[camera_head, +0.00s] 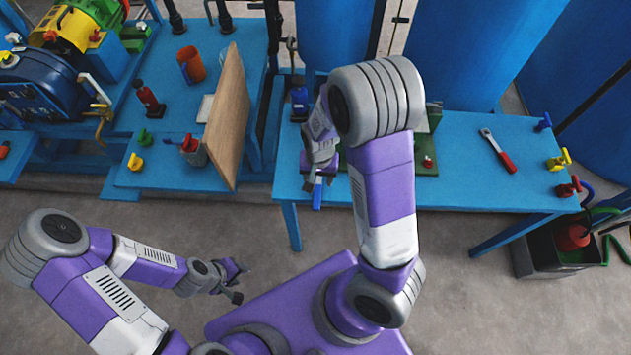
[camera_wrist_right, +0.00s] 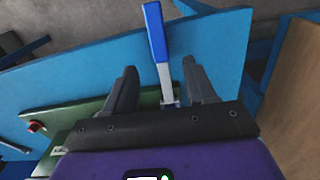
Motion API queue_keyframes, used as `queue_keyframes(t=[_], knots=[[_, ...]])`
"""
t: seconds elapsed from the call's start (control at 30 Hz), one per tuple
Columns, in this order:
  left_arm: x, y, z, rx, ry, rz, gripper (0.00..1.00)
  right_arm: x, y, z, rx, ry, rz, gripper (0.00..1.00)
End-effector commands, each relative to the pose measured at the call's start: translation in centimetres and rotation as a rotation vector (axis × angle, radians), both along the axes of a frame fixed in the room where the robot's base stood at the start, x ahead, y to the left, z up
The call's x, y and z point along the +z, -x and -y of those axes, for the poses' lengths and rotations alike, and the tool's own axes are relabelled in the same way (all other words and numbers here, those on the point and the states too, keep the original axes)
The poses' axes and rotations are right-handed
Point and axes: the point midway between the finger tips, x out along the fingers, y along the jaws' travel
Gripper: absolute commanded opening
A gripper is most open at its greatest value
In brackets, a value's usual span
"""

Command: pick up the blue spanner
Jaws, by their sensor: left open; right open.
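The blue spanner (camera_head: 317,197) lies at the front edge of the blue right-hand table, its blue handle toward the floor side. The right wrist view shows its blue handle (camera_wrist_right: 156,32) and silver shank, with the far end hidden by the gripper body. My right gripper (camera_head: 318,177) is over it; in the wrist view its open fingers (camera_wrist_right: 160,82) stand on either side of the shank with gaps on both sides. I cannot tell its height above the table. My left gripper (camera_head: 238,282) is open and empty above the floor, away from the tables.
A red-handled spanner (camera_head: 498,150) lies further right on the table (camera_head: 460,190). A green block (camera_head: 427,160) is partly hidden behind my right arm. A wooden board (camera_head: 228,118) stands upright left of the table. Yellow (camera_head: 558,160) and red (camera_head: 568,187) valves are at the right edge.

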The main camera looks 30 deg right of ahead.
Motion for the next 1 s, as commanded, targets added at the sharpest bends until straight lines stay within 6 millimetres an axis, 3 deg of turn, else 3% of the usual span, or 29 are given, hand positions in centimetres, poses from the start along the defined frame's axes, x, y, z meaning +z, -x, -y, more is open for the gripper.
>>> queue_keyframes(t=[0.4,0.67,1.0], knots=[[-3.0,0.0,0.0,0.000,0.000,0.000,0.43,-5.5,-0.5,0.3,0.002,0.001,-0.003,0.55],[-2.9,0.0,0.0,0.000,0.000,0.000,0.43,-5.7,-0.6,0.2,0.003,0.000,0.001,0.55],[-2.9,0.0,0.0,0.000,0.000,0.000,0.43,-5.7,-0.6,0.2,0.003,0.000,0.001,0.05]])
